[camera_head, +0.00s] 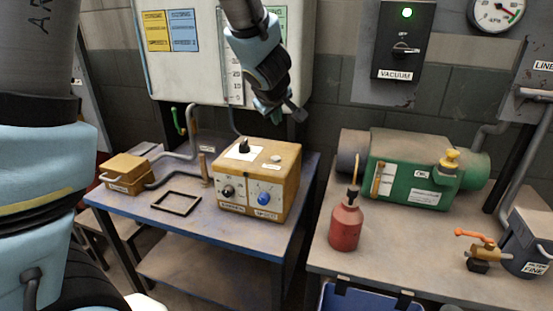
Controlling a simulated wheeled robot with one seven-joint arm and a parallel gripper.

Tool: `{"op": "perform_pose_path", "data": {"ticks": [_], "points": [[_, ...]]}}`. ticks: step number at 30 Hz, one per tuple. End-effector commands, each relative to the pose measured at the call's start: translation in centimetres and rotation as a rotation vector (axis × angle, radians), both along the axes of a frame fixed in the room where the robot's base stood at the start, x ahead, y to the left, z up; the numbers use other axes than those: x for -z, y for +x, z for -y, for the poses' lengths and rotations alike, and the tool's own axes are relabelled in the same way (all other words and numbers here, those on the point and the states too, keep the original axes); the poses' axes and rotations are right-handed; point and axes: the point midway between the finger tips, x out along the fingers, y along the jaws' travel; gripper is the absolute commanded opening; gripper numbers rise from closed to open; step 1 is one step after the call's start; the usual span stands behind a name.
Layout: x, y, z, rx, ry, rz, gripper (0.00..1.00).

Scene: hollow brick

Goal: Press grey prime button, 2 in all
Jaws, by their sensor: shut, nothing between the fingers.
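A yellow-tan control box (258,179) stands on the blue-topped table at the middle. On its top, toward the right, is a small grey button (276,158). To the button's left, a black knob (244,146) stands on a white label. The front panel carries another black knob (228,191) and a blue knob (264,199). The lettering by the controls is too small to read. My gripper (297,113) is shut and empty. It hangs in front of the white board, above the box in the picture and apart from the button.
The blue table (190,228) also holds a small yellow box (127,172) and an empty dark frame (176,202). On the right bench are a red oil can (346,222), a green pump (405,178) and an orange-handled valve (481,247). A vacuum switch panel (402,45) shows a green light.

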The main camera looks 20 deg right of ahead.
Motion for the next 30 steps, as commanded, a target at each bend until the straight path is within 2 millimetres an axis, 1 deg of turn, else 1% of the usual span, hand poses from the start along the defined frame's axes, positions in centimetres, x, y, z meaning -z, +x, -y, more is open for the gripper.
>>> {"op": "perform_pose_path", "data": {"ticks": [5,15,19,24,30], "points": [[1.7,0.0,0.0,0.0,0.0,0.0,0.0],[6.2,0.0,0.0,0.001,0.0,0.001,0.0],[7.7,0.0,0.0,0.0,0.0,0.0,0.0],[8.6,0.0,0.0,0.0,0.0,0.0,0.0],[8.5,0.0,0.0,0.0,0.0,0.0,0.0]]}}
